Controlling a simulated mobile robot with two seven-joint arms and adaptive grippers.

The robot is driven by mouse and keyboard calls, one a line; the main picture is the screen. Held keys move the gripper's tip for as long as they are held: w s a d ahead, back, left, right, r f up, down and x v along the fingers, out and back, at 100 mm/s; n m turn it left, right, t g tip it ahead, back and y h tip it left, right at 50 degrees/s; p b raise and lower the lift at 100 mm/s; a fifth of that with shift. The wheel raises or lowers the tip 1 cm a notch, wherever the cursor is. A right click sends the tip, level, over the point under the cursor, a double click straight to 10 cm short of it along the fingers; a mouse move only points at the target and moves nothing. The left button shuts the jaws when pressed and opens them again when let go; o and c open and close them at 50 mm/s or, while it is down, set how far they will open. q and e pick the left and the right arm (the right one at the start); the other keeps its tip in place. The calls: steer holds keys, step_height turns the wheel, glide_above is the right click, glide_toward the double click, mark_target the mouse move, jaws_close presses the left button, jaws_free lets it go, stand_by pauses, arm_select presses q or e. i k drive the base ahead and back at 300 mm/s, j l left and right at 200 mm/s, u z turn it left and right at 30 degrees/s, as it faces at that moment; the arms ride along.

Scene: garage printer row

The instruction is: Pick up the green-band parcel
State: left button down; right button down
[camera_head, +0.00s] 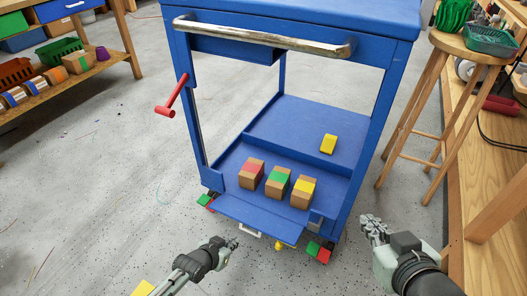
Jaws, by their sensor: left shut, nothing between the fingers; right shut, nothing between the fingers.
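The green-band parcel (278,181) is a small brown box with a green top band. It sits on the lower shelf of the blue cart (235,190), between a red-band parcel (251,174) on its left and a yellow-band parcel (303,192) on its right. My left gripper (233,243) is shut and empty, in front of the cart's lowered flap and below the parcels in the picture. My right gripper (371,224) is shut and empty, right of the cart's front right corner. Neither gripper touches a parcel.
A yellow block (328,144) lies on the raised rear part of the shelf. A red crank handle (172,97) sticks out at the cart's left. A wooden stool (466,44) and bench (490,190) stand right. Another green-banded box (76,63) is on the left rack. Floor is clear left.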

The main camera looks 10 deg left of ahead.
mark_target(276, 186)
steer(key=k+j, duration=0.35)
steer(key=j, duration=0.15)
steer(key=k+j, duration=0.35)
steer(key=j, duration=0.15)
